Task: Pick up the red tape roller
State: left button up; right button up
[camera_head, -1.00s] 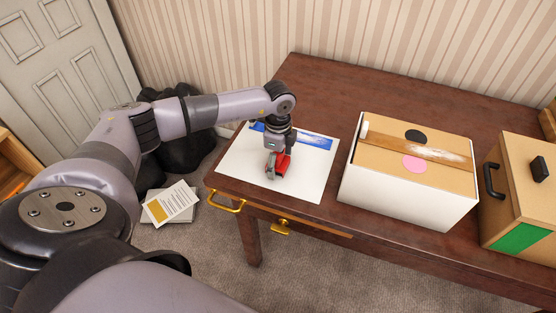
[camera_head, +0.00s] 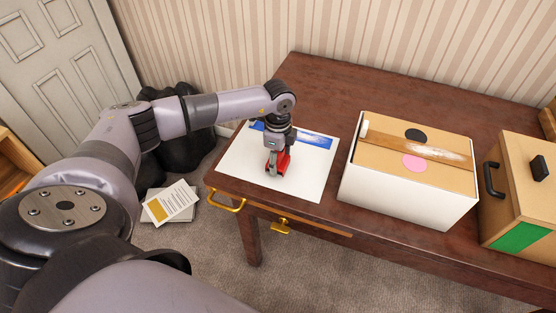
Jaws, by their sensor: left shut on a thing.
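The red tape roller (camera_head: 284,161) is on the white sheet (camera_head: 246,162) at the left end of the wooden table. My left gripper (camera_head: 277,168) points down from above and is shut on the red tape roller. The gripper hides part of the roller. I cannot tell whether the roller touches the sheet. My right gripper is not in view.
A white box (camera_head: 402,196) with a taped cardboard top stands right of the sheet. A cardboard case (camera_head: 515,205) with black handles and a green patch stands farther right. The table (camera_head: 345,88) is bare behind the sheet. Black bags (camera_head: 183,140) lie on the floor.

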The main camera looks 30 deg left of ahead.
pick_arm(q)
jog(key=shift+r, duration=0.1)
notch_tip(320, 180, up, 20)
jog(key=b, duration=0.1)
dwell(0.4)
jog(key=o, duration=0.7)
jog(key=c, duration=0.5)
